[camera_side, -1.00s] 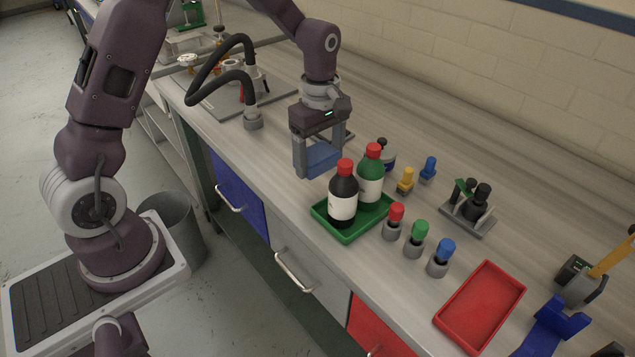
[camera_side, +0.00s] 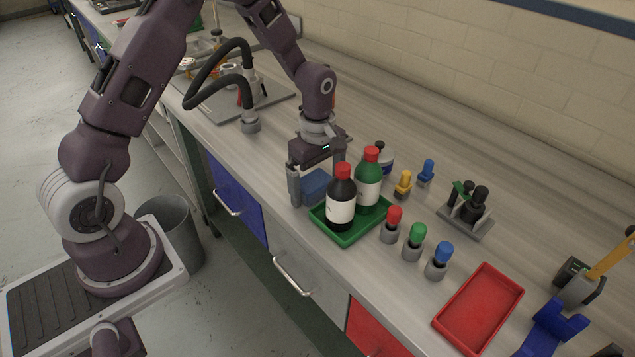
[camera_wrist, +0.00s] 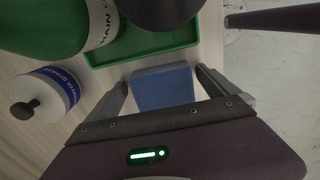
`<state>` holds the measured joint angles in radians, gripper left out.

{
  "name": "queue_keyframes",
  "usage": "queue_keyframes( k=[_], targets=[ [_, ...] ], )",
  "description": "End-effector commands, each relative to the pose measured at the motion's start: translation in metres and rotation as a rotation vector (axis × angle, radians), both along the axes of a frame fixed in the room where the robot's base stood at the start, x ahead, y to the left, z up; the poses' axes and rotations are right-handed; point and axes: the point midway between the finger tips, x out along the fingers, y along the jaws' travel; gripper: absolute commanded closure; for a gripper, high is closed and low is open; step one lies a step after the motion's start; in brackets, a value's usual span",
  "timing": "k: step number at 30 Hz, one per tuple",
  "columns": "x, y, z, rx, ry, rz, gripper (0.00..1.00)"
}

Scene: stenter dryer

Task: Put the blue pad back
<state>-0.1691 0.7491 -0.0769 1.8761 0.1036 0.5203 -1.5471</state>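In the wrist view the blue pad (camera_wrist: 163,88) spans nearly the whole gap between the fingertips (camera_wrist: 163,80), beside the tray's edge (camera_wrist: 150,52). Whether the pad touches the bench or hangs just above it cannot be told.
A black bottle (camera_side: 341,208) and a green bottle (camera_side: 368,185), both red-capped, stand in the tray close to my gripper. A white jar (camera_wrist: 45,92) stands nearby. Several colour-capped vials and a red tray (camera_side: 480,308) lie to the right. The bench behind is mostly clear.

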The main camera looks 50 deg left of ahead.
Motion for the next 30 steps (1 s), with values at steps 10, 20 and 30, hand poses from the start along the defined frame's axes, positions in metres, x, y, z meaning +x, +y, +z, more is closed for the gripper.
queue_keyframes(
  k=[10,20,30],
  targets=[
    [0.002,0.000,0.043,0.002,-0.008,0.001,0.02],
    [0.001,0.000,0.116,0.001,-0.003,-0.001,0.02],
    [-0.019,-0.007,0.158,0.012,-0.056,-0.154,0.02]
  ],
)
